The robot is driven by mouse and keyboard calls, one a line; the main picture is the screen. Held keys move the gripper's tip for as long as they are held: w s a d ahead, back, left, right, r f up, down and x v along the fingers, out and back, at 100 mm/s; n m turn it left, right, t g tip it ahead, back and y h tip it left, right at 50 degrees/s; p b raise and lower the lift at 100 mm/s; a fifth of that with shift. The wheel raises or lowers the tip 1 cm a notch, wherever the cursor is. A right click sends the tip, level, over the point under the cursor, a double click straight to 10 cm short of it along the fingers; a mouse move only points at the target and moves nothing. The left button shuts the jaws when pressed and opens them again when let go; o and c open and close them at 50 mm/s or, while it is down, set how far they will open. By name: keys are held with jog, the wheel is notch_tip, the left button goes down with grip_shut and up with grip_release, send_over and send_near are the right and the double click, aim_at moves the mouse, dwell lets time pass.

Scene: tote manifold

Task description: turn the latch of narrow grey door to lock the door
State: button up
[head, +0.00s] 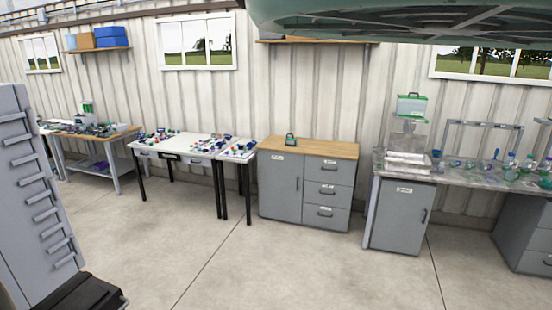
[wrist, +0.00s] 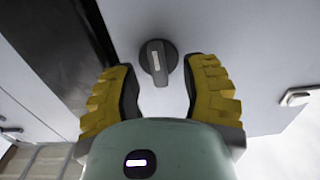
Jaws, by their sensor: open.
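In the wrist view a dark round latch (wrist: 157,61) with a raised grip and a pale stripe sits on a flat light-grey door panel (wrist: 235,40). The grip runs nearly up and down in the picture, slightly tilted. My gripper (wrist: 160,78) is open, its two yellow ribbed fingers on either side of the latch's lower end. Gaps show between the fingers and the latch, and nothing is held. The head view does not show my gripper or the latch, and I cannot tell which of its doors this is.
A pale handle (wrist: 299,95) stands out at the right in the wrist view. The head view shows a grey wood-topped cabinet (head: 282,187), a grey under-bench cabinet (head: 400,222) and a white table (head: 185,146) along the wall. The floor (head: 290,272) before them is clear.

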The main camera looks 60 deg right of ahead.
jog(key=shift+w, duration=0.4)
jog(key=shift+c, duration=0.2)
grip_shut()
